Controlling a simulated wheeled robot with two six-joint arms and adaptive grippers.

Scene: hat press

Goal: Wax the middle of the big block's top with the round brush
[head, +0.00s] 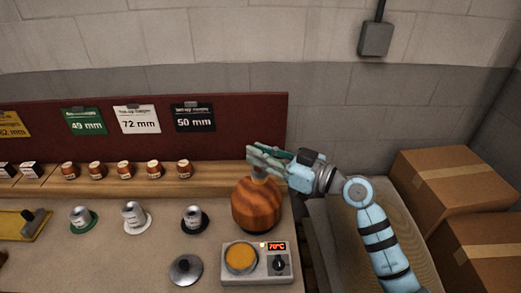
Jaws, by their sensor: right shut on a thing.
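The big block (257,207) is a rounded, orange-brown wooden form with visible grain, standing at the right end of the bench. My right gripper (256,156) is over its top, reaching in from the right. The brush is mostly hidden by the fingers. Its lower end is at the block's top, near the middle; I cannot tell whether it touches. My left gripper is not in view.
A heater with amber wax (241,257) reads 70°C in front of the block. A grey knobbed lid (186,270) lies left of it. Small grey cylinders stand on green (82,219), white (134,215) and black (194,218) discs. Cardboard boxes (450,178) are right.

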